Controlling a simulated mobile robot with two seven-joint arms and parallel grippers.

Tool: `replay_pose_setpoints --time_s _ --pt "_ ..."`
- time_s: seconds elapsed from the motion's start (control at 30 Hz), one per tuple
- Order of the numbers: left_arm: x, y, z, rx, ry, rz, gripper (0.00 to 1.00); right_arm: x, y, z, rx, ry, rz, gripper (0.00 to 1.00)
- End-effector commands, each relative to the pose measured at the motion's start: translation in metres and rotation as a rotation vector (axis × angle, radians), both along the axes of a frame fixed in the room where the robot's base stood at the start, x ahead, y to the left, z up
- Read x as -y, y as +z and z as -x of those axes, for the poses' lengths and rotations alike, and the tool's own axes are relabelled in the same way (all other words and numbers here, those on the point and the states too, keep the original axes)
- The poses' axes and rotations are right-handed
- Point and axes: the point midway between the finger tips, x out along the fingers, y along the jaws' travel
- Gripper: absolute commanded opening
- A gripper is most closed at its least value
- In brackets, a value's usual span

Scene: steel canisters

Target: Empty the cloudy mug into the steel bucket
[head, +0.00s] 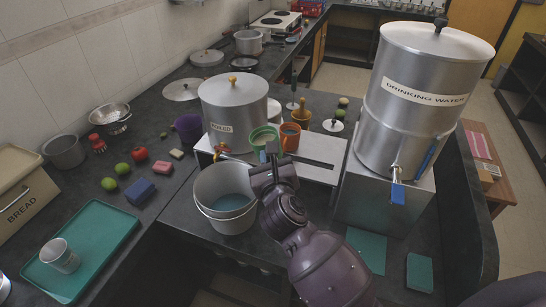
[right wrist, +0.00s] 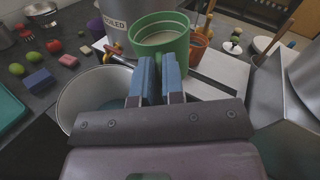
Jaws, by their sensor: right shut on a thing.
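My right gripper (right wrist: 159,80) is shut on the green mug (right wrist: 160,45), seen with its open top and pale, cloudy contents. In the head view the green mug (head: 265,134) is held just beyond my right gripper (head: 272,158), above the back right rim of the steel bucket (head: 207,215). The mug looks upright or nearly so; the exact grip point is hidden by the fingers. The bucket holds some bluish-grey liquid and also shows in the right wrist view (right wrist: 68,103), left of the fingers. My left gripper is not in view.
An orange mug (head: 291,143) stands on the low white stand (head: 322,151), close right of the green mug. A steel "BOILED" canister (head: 235,115) stands behind the bucket. A large "DRINKING WATER" canister (head: 415,105) is at right. A green tray (head: 100,235) with a steel cup lies at left.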

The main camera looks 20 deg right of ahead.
Motion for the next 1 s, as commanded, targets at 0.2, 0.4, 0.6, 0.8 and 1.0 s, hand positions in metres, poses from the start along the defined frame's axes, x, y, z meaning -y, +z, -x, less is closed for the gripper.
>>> replay_pose_setpoints --time_s 0.2,0.4,0.6,0.8,1.0 --pt "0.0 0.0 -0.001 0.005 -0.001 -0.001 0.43 0.001 -0.011 0.0 -0.004 -0.001 0.032 0.0" --pt "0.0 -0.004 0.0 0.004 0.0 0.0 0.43 0.0 -0.023 0.0 -0.006 0.001 0.066 0.0" --pt "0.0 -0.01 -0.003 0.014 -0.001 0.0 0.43 0.001 -0.035 0.0 -0.009 0.0 0.099 0.0" --pt "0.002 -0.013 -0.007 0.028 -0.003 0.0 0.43 0.001 -0.047 0.0 -0.013 0.0 0.132 0.0" --pt "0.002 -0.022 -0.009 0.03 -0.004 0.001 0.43 0.0 -0.058 0.0 -0.022 0.0 0.213 0.0"
